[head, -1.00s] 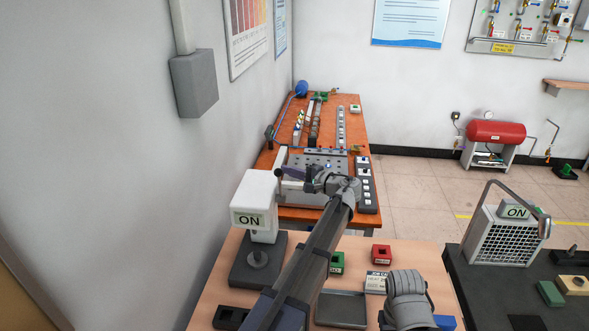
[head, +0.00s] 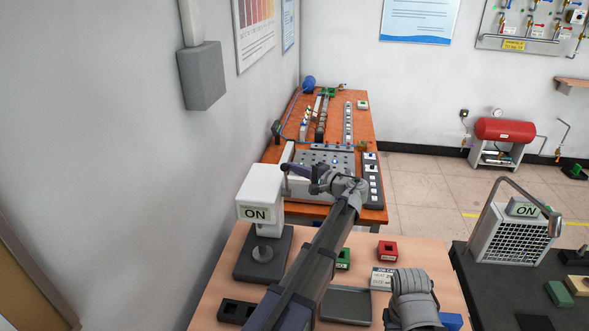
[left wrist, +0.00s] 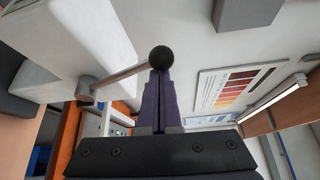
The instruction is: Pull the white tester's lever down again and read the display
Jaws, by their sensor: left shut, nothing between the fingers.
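The white tester (head: 260,188) stands upright on its dark base at the near table's left side. Its display (head: 255,213) reads "ON". In the left wrist view, the tester's white body (left wrist: 85,40) fills the upper left. Its lever (left wrist: 118,76) is a grey rod sloping up to a black ball knob (left wrist: 160,57). My left gripper (head: 290,169) is beside the tester's upper right side. Its shut fingers (left wrist: 158,73) are empty, with their tips at the knob; I cannot tell whether they touch it.
Green (head: 343,259) and red (head: 388,250) blocks, a labelled box (head: 383,278) and a grey tray (head: 345,306) lie on the near table. An orange bench (head: 373,212) with equipment stands behind. The wall is close on the left.

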